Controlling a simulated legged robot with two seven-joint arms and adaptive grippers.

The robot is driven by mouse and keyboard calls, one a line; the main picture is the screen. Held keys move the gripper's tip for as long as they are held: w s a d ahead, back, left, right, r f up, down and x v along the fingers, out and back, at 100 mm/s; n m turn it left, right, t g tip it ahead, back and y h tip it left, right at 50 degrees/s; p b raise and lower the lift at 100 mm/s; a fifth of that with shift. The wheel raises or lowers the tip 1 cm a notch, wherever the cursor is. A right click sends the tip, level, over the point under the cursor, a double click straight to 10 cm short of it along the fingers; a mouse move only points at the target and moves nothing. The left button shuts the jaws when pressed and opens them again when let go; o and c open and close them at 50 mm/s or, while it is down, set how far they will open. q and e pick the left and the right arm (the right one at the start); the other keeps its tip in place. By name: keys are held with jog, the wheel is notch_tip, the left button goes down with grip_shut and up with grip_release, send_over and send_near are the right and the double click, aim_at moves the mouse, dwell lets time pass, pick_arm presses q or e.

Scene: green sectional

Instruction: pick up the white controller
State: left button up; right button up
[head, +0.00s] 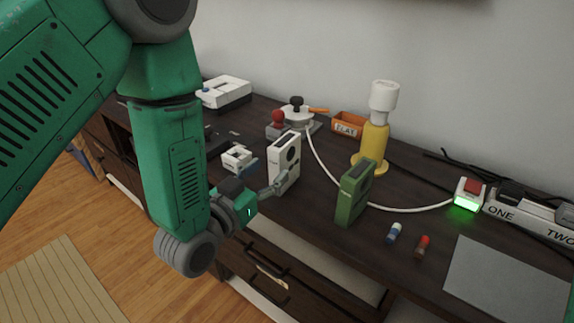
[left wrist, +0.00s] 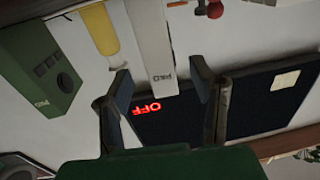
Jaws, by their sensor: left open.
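A green device (head: 352,193) stands to the right, beside a yellow lamp (head: 373,140). A small white block (head: 237,157) is left of the controller. A white cable (head: 325,175) runs behind it. Two small cylinders and a grey sheet (head: 505,280) lie right.

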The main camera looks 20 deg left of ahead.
aim_at(285, 157)
pick_arm(q)
jog(key=shift+x, duration=1.15)
jog(key=b+x, duration=0.1)
jog(key=x, duration=0.3)
jog(key=shift+w+f, duration=0.15)
jog(key=shift+w+d, duration=0.15)
jog(key=shift+d, duration=0.1)
jog(key=shift+a, duration=0.15)
grip_shut()
